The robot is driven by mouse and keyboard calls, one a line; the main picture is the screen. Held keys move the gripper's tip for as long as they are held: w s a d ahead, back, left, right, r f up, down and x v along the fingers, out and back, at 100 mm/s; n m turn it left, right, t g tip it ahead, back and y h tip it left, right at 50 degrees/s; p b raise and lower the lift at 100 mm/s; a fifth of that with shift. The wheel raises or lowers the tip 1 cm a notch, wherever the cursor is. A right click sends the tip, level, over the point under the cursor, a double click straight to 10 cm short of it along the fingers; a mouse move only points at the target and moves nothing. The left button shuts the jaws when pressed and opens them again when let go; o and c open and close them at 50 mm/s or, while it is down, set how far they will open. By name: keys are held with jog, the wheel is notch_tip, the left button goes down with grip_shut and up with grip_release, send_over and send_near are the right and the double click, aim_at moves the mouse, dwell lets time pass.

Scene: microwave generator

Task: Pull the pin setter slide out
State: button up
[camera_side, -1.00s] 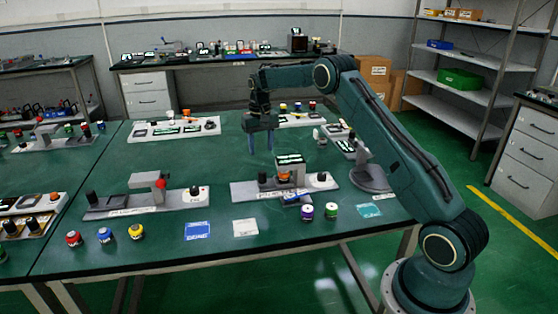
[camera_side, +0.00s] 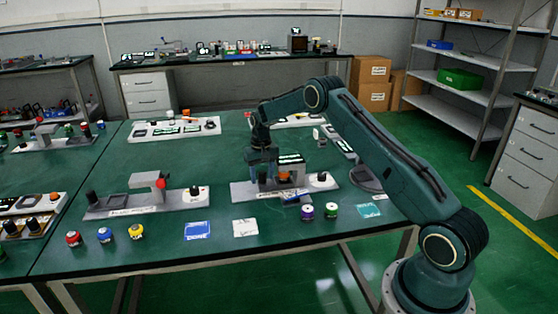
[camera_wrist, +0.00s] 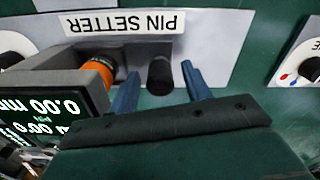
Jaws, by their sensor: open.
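A black knob (camera_wrist: 159,78) stands on the base beside the orange ring (camera_wrist: 98,72). My gripper (camera_side: 261,180) points down over the left part of the base. Its blue fingers (camera_wrist: 161,70) are open, one on each side of the black knob, with gaps visible. The side view hides the knob behind the fingers.
The display block (camera_wrist: 60,103) stands close to my left finger in the wrist view. Purple (camera_side: 307,212) and green-topped (camera_side: 331,210) cylinders stand in front. Another grey fixture (camera_side: 120,205) is to the left.

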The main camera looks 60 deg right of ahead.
grip_shut()
jog(key=w+a, duration=0.5)
jog(key=w, duration=0.1)
jog(key=shift+a, duration=0.35)
jog(key=shift+w+a+r, duration=0.15)
jog(key=shift+w+a, duration=0.3)
jog(key=shift+a, duration=0.05)
jog(key=shift+c, duration=0.7)
grip_release()
jog(key=shift+w+a, duration=0.1)
jog(key=shift+o, duration=0.7)
